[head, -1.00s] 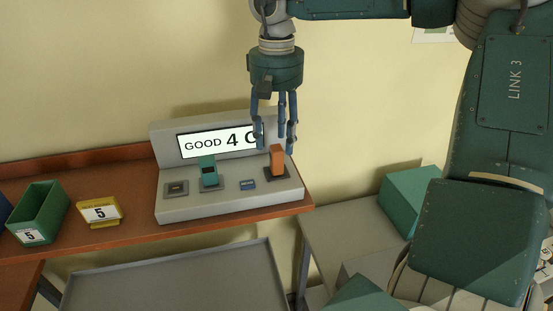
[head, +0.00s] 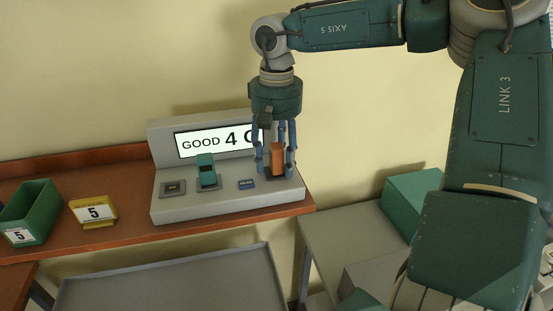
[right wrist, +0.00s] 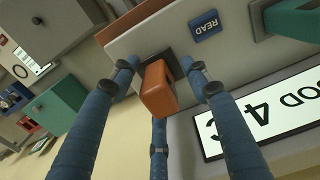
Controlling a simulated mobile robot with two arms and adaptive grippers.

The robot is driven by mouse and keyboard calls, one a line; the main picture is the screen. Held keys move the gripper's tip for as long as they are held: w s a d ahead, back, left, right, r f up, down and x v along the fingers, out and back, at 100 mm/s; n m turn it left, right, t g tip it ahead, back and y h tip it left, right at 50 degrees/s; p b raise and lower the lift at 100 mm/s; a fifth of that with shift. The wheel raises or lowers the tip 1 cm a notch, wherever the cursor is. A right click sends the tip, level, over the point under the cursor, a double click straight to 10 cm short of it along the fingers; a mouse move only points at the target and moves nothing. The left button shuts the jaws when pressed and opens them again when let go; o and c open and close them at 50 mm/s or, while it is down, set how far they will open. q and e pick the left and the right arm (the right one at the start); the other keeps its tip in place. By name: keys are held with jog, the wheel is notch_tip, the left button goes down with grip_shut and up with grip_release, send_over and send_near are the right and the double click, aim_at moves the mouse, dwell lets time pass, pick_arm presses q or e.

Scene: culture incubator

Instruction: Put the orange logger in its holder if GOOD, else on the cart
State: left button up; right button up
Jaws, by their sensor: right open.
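The orange logger (head: 277,160) stands upright in a dark socket at the right end of the grey reader station (head: 225,206). It also shows in the right wrist view (right wrist: 158,92). My right gripper (head: 276,170) points down over it, open, with its fingers around the logger and no clear grip on it. The station's screen (head: 205,141) reads "GOOD 4" and a further letter partly hidden by my gripper. The orange logger's holder and the cart cannot be told for sure. My left gripper is not in view.
A teal device (head: 206,170) stands in the station's middle socket, beside a blue READ button (head: 246,184). A green bin (head: 32,211) and a yellow sign (head: 93,211), both marked 5, are at left. A grey tray (head: 170,283) lies below the shelf.

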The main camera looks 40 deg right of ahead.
aim_at(276, 146)
dwell(0.7)
grip_shut()
jog(key=shift+r, duration=0.1)
jog(key=shift+r+p, duration=1.15)
jog(key=shift+r, duration=0.35)
jog(key=shift+r+p, duration=0.45)
jog(key=shift+r, duration=1)
